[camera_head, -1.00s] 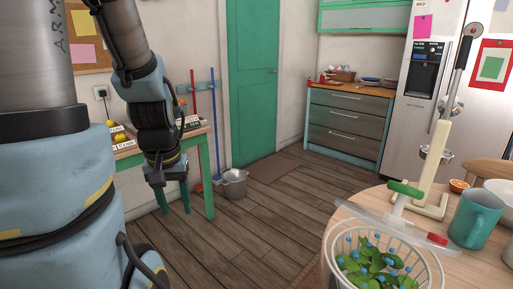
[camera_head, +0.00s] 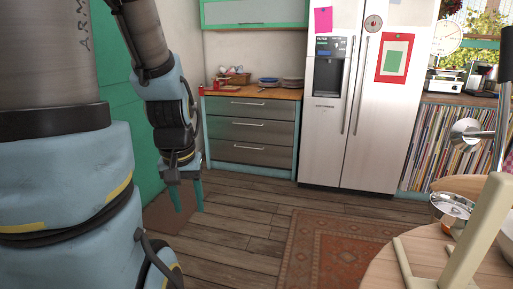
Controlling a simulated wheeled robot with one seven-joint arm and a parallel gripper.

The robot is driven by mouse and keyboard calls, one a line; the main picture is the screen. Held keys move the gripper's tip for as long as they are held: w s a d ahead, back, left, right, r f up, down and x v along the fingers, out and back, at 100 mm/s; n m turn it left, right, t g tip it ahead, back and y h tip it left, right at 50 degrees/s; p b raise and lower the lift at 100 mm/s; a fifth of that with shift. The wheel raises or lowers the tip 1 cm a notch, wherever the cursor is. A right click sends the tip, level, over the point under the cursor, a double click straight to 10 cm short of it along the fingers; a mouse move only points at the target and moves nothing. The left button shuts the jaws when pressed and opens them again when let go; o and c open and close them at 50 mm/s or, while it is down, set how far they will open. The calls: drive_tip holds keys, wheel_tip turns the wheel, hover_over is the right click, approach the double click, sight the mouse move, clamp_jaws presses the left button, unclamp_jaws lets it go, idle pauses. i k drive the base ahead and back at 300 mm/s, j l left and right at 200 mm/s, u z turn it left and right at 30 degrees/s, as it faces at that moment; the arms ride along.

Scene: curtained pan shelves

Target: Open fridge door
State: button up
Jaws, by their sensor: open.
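The fridge (camera_head: 335,150) is a tall silver side-by-side unit at the back, right of centre, and its doors look shut. Its left door (camera_head: 325,132) has a dark dispenser panel, and its right door (camera_head: 378,120) carries a red-framed paper. Two long upright handles (camera_head: 354,85) run along the middle seam. My gripper (camera_head: 186,208) hangs pointing down at the left, in front of the drawer cabinet's left end and well apart from the fridge. Its fingers are apart with nothing between them.
A round wooden table (camera_head: 405,270) with a wooden stand (camera_head: 470,245) and metal bowl (camera_head: 452,208) fills the lower right. A drawer cabinet (camera_head: 250,132) adjoins the fridge's left. A patterned rug (camera_head: 330,250) lies on the open floor before the fridge.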

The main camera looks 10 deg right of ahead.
sight(395, 53)
drive_tip(key=i+l+z, duration=0.1)
drive_tip(key=i+z, duration=0.15)
drive_tip(key=i, duration=0.45)
drive_tip(key=i+j+z, duration=0.1)
drive_tip(key=i+z, duration=0.15)
drive_tip(key=i, duration=0.4)
drive_tip(key=i+j+z, duration=0.25)
drive_tip(key=i, duration=0.45)
